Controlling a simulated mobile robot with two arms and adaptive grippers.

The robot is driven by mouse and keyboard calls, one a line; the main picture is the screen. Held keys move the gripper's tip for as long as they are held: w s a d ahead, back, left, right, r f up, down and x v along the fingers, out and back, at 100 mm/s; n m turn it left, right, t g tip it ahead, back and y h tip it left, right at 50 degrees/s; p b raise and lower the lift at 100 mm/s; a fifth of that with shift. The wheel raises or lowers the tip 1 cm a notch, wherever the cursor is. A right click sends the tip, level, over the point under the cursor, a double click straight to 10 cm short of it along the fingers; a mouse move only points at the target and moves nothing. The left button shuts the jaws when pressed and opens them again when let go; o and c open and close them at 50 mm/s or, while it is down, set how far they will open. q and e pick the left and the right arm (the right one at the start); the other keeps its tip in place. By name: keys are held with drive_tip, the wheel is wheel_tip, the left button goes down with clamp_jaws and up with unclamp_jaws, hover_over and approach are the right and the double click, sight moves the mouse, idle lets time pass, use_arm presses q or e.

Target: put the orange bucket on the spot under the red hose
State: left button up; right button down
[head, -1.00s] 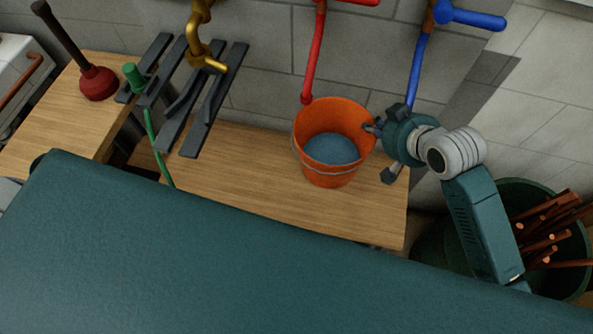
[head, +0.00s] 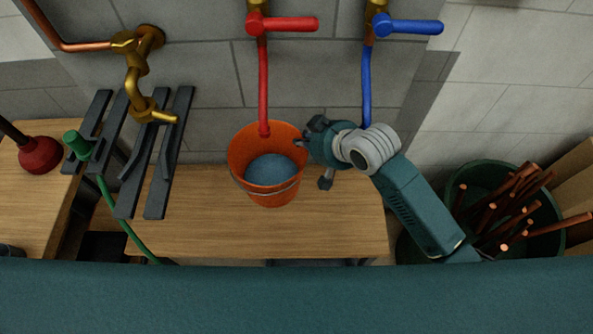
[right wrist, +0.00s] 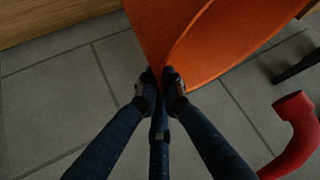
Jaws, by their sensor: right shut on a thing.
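The orange bucket (head: 240,166) is upright over the wooden bench (head: 330,225) by the wall, with a blue-grey surface inside. My right gripper (head: 303,143) is shut on its right rim. The right wrist view shows the fingers (right wrist: 160,84) pinching the orange wall (right wrist: 215,45). The red hose (head: 263,85) hangs from the tap with the red handle (head: 290,24). Its lower end overlaps the bucket's back rim in the head view and shows right of the bucket in the right wrist view (right wrist: 294,125). I cannot tell whether the bucket touches the bench. No marked spot shows.
A blue hose (head: 366,88) hangs just behind my right gripper. Left are dark slats (head: 167,150), a brass tap (head: 135,75), a green hose (head: 122,222) and a red plunger (head: 40,155). A green bin (head: 482,175) of copper pipes stands right. The bench front is clear.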

wheel_tip(320, 180, down, 13)
drive_tip(key=shift+w+a, duration=0.15)
idle(0.4)
drive_tip(key=shift+f, duration=0.15)
drive_tip(key=c, duration=2.4)
unclamp_jaws()
drive_tip(key=shift+f+b, duration=0.25)
drive_tip(key=shift+b, duration=0.05)
drive_tip(key=o, duration=0.5)
